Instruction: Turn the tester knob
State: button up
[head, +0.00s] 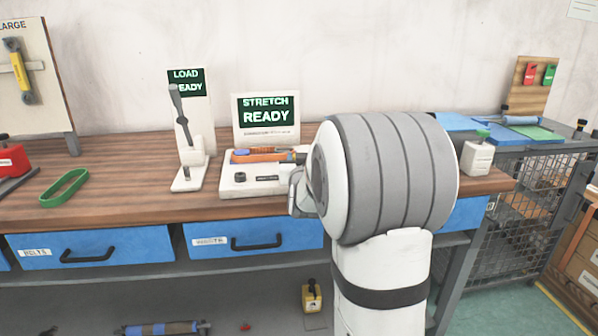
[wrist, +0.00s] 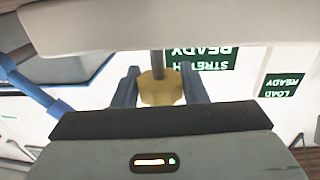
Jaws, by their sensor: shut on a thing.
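The stretch tester (head: 229,188) is a white unit on the bench, with a dark green "STRETCH READY" screen (head: 266,110) behind it. The screen shows upside down in the wrist view (wrist: 213,59). Orange and blue parts (head: 262,155) lie across its top, and a small black knob (head: 239,177) sits at its front left. In the wrist view my gripper (wrist: 159,80) has its two blue fingers on either side of a yellow knob (wrist: 160,90) with a dark shaft, and is shut on it. In the head view my arm hides the fingers and the tester's right end.
A load tester (head: 188,180) with a grey lever stands just left of the stretch tester. A green band (head: 64,188) lies on the bench at left. Blue drawers (head: 90,250) line the bench front. A small whitish container (head: 478,157) stands right of my arm.

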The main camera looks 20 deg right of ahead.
jog(key=m+g+h, duration=0.1)
jog(key=m+h, duration=0.1)
jog(key=shift+a+r+h+p, duration=0.1)
jog(key=shift+a+h+p, duration=0.05)
jog(key=shift+h+p, duration=0.25)
jog(key=m+g+h+p, duration=0.2)
jog(key=h+p, duration=0.1)
jog(key=shift+m+g, duration=0.3)
jog(key=shift+g, duration=0.1)
jog(key=shift+m+g+h, duration=0.3)
jog(key=shift+g+h, duration=0.1)
jog(key=shift+h, duration=0.1)
jog(key=o, duration=1)
jog(key=shift+p+v, duration=0.35)
jog(key=shift+v, duration=3.45)
